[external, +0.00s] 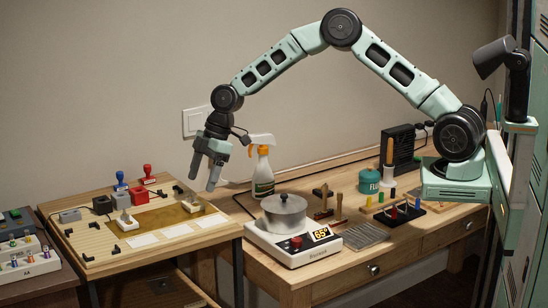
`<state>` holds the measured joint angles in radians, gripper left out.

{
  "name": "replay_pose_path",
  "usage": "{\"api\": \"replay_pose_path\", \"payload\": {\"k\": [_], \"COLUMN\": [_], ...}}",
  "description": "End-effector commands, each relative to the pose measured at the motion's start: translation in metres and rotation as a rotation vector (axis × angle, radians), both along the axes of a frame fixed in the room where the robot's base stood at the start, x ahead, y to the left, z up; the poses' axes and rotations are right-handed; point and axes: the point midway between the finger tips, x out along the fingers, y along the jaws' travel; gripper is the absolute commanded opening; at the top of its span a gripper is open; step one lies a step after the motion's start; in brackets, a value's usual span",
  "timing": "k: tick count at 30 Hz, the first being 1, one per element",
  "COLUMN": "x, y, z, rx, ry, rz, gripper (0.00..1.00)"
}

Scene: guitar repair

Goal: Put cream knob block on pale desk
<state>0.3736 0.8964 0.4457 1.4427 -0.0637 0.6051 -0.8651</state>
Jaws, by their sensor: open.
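Two small cream blocks with knob-like tops are on the pale wooden desk (105,268) at left: one cream knob block (124,224) at the board's left-middle, and another cream block (190,208) near its right edge. I cannot tell which of them the task names. My gripper (203,184) points down, open and empty, in the air above the right side of this desk. Its fingers are apart and appear to touch nothing. The right cream block shows just below and left of the fingertips.
A red block (139,195), two stamps and dark boxes stand at the desk's back. A knobbed panel (28,263) sits far left.

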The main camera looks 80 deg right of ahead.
Motion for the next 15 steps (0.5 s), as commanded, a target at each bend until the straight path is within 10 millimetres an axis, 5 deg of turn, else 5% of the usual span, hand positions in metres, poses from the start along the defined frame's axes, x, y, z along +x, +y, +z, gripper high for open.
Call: {"api": "replay_pose_path", "payload": {"k": [15], "x": [0.017], "y": [0.014], "z": [-0.048], "rx": [0.001], "ry": [0.001], "rz": [-0.001], "gripper": [0.75]}}
